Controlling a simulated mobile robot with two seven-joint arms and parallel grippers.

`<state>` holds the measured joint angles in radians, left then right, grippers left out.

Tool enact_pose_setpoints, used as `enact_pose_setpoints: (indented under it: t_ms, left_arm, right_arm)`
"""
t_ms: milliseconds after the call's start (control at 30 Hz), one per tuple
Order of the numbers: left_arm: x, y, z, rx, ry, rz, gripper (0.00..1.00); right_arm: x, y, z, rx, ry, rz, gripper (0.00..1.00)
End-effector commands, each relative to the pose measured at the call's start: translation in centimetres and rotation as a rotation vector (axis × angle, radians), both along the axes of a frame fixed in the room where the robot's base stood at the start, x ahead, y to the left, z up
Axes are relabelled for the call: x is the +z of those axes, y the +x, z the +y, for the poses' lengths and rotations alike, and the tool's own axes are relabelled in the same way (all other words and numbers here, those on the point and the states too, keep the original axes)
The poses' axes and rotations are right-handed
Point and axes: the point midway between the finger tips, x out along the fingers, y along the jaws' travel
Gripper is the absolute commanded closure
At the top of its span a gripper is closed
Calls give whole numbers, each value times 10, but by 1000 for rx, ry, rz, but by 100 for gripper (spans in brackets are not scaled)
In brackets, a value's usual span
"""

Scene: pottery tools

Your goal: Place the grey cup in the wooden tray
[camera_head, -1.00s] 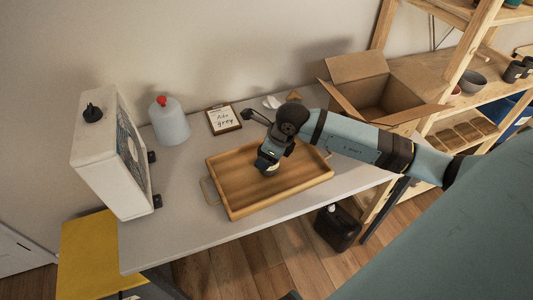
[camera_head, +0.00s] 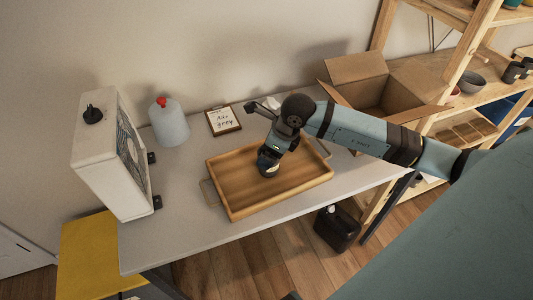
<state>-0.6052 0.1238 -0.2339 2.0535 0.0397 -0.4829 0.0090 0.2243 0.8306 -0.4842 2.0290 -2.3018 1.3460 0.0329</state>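The wooden tray (camera_head: 232,207) lies on the white table, with a metal handle at each short end. My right arm reaches in from the right, and my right gripper (camera_head: 268,167) points down over the middle of the tray. A small dark grey, cup-like shape (camera_head: 269,170) shows at the gripper's tip, low over or touching the tray floor. The fingers are too small and too covered to tell whether they are open or shut on it. My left gripper is out of view.
A white heater-like box (camera_head: 105,160), a pale jug with a red cap (camera_head: 169,124) and a note clipboard (camera_head: 223,121) stand left of and behind the tray. An open cardboard box (camera_head: 372,95) is at back right. A shelf holds a grey bowl (camera_head: 472,82) and dark cups (camera_head: 514,72).

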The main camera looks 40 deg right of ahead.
Motion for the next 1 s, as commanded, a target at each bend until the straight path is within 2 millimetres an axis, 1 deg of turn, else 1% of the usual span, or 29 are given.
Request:
enact_pose_setpoints:
  t_ms: [33, 200, 400, 600, 1000]
  left_arm:
    - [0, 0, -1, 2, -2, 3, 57]
    - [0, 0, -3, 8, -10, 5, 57]
    - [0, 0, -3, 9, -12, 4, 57]
    - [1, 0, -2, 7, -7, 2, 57]
    - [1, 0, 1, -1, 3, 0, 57]
  right_arm:
    - [13, -3, -4, 0, -4, -4, 9]
    - [46, -15, -12, -1, -3, -3, 9]
    - [74, -24, -19, -1, -1, -2, 9]
    - [82, -27, -20, 0, 0, 0, 9]
    - [82, -27, -20, 0, 0, 0, 9]
